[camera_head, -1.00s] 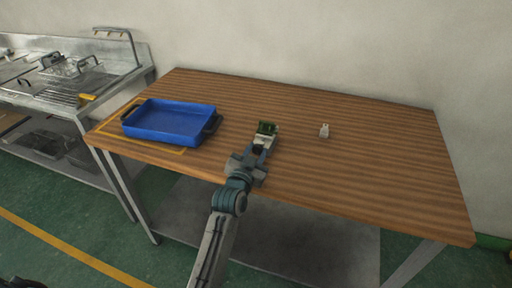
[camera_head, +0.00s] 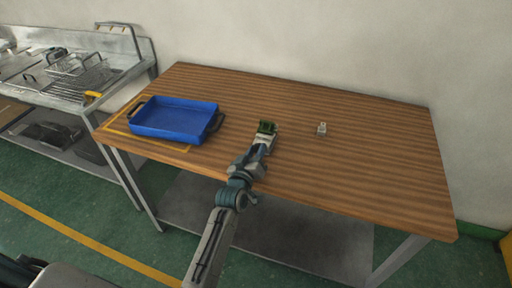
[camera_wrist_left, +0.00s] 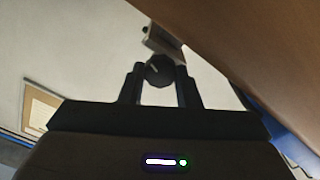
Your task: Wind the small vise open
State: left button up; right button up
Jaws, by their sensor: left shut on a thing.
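The small vise (camera_head: 267,127), green with pale parts, stands on the wooden table near the middle of its front half. My left gripper (camera_head: 262,146) reaches it from the front edge side. In the left wrist view, my left gripper (camera_wrist_left: 160,82) has its two dark fingers on either side of a dark round knob (camera_wrist_left: 159,69), and is shut on it. Part of the vise body (camera_wrist_left: 160,38) shows just beyond the knob. The opening between the vise jaws is too small to judge. My right gripper is not in view.
A blue tray (camera_head: 217,107) with dark handles sits left, inside a yellow outline on the table (camera_head: 330,95). A small whitish piece (camera_head: 322,130) stands right of the vise. The table's right side is clear.

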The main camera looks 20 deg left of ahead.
pick_arm(q)
jog(key=shift+n+p, duration=0.35)
jog(key=shift+n, duration=0.35)
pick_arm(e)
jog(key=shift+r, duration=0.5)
pick_arm(q)
jog(key=o, duration=1)
jog(key=shift+s+a+b, duration=0.15)
jog(key=shift+s+b, duration=0.6)
jog(key=shift+s, duration=1.95)
jog(key=shift+s+a+b, duration=0.1)
jog(key=shift+s+b, duration=0.65)
jog(key=shift+s, duration=1.95)
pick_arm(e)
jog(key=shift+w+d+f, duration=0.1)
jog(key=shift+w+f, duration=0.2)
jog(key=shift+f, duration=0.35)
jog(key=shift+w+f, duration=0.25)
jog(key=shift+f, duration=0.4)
